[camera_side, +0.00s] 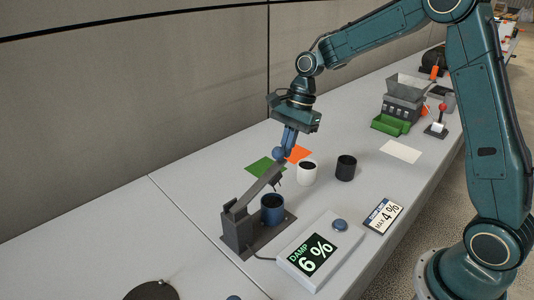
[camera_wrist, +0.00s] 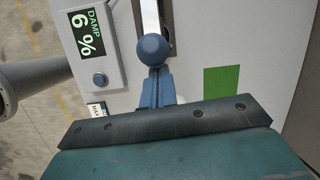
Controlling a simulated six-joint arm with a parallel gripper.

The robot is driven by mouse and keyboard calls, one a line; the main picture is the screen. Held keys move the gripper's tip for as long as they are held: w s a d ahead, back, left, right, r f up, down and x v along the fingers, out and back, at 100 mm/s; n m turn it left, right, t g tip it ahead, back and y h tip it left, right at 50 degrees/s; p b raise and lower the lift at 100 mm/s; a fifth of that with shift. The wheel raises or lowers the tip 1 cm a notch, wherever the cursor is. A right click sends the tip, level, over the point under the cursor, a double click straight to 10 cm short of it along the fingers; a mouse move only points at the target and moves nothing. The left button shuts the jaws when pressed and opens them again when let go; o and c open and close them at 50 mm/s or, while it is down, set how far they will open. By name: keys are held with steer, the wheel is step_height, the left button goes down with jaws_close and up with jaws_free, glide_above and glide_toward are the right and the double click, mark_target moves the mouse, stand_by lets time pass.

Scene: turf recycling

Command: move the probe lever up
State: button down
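The probe lever (camera_side: 258,187) is a grey bar that slopes up from a dark hinge base (camera_side: 238,228) to a blue ball knob (camera_side: 280,153). A short dark probe hangs under the bar, above and clear of a blue cup (camera_side: 272,210). My gripper (camera_side: 287,148) is at the knob from above. In the wrist view, the knob (camera_wrist: 152,50) sits at the tips of my blue fingers (camera_wrist: 157,85), which look close together. The fingers do not show around the knob's sides. Whether they touch it is unclear.
The meter (camera_side: 318,250) reads DAMP 6 %. A card (camera_side: 383,215) reads MAX 4 %. A white cup (camera_side: 307,173) and black cup (camera_side: 346,167) stand right of the lever, near green (camera_side: 259,166) and orange (camera_side: 297,153) patches. The wall is behind.

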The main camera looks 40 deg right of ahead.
steer(key=d+f+y, duration=0.4)
steer(key=d+f, duration=0.1)
steer(key=f, duration=0.5)
steer(key=v, duration=0.9)
steer(key=s+a+r+n+t+h, duration=0.1)
steer(key=s+a+r+n+h, duration=0.1)
steer(key=s+a+r+n, duration=0.3)
steer(key=s+a+r+n+h, duration=0.1)
steer(key=a+r, duration=0.2)
steer(key=r, duration=0.4)
steer(key=s+a+r+n+t+h, duration=0.1)
steer(key=s+r+n+t+h, duration=0.1)
steer(key=s+n, duration=0.3)
steer(key=s+a+r+n+t+h, duration=0.1)
steer(key=s+n, duration=0.3)
steer(key=s, duration=1)
steer(key=shift+a+r+n+t+h, duration=0.4)
steer(key=shift+a+h, duration=0.1)
steer(key=shift+h, duration=0.1)
